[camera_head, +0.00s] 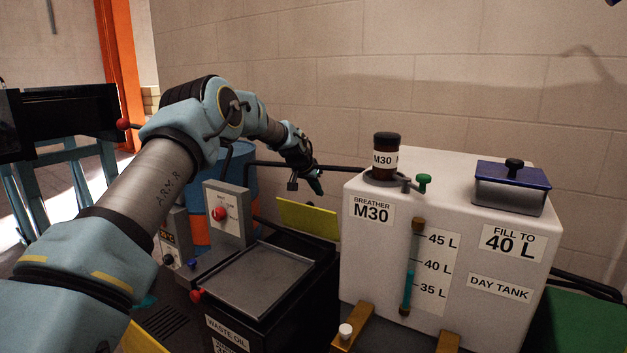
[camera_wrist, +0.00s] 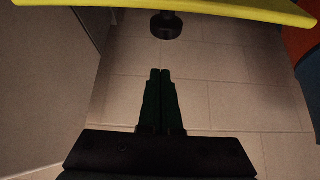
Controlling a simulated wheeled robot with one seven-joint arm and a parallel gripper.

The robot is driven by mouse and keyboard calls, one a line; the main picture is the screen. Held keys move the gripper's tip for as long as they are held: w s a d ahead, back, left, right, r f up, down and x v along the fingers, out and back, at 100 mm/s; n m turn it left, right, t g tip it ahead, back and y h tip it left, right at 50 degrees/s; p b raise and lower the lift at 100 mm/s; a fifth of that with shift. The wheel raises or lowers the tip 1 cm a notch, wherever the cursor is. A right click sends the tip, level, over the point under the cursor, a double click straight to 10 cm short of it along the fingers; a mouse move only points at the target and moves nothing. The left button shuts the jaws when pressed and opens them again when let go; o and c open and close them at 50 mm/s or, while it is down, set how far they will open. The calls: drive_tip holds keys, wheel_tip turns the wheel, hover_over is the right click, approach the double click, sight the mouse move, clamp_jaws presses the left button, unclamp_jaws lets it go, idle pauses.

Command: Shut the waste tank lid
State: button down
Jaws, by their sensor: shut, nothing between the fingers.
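The black waste oil tank (camera_head: 262,320) stands in front of me, with a grey rimmed panel (camera_head: 255,278) on its top. A yellow plate (camera_head: 307,219), which looks like the tank's lid, stands tilted up at the tank's far right end. In the wrist view the yellow plate (camera_wrist: 190,9) crosses the top, with a round black knob (camera_wrist: 166,26) just below its edge. My gripper (camera_head: 318,187) is above and behind the yellow plate. It is shut and empty, and its fingertips (camera_wrist: 160,72) point towards the knob, with a gap between them.
The white day tank (camera_head: 384,275) stands close on the right, carrying a dark M30 jar (camera_head: 385,158) and a blue-lidded filler (camera_head: 510,183). The wall is behind.

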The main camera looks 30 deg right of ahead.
sight(311, 203)
drive_tip(key=shift+s+a+f+p, duration=0.2)
drive_tip(key=shift+s+a+p, duration=0.1)
drive_tip(key=shift+a, duration=0.25)
drive_tip(key=shift+s+a+f+p, duration=0.15)
drive_tip(key=shift+s+a, duration=0.2)
drive_tip(key=shift+a, duration=0.25)
drive_tip(key=shift+s+a+f+p, duration=0.2)
drive_tip(key=shift+s+a+p, duration=0.1)
drive_tip(key=shift+a, duration=0.25)
drive_tip(key=shift+f+b, duration=0.15)
drive_tip(key=shift+b, duration=0.3)
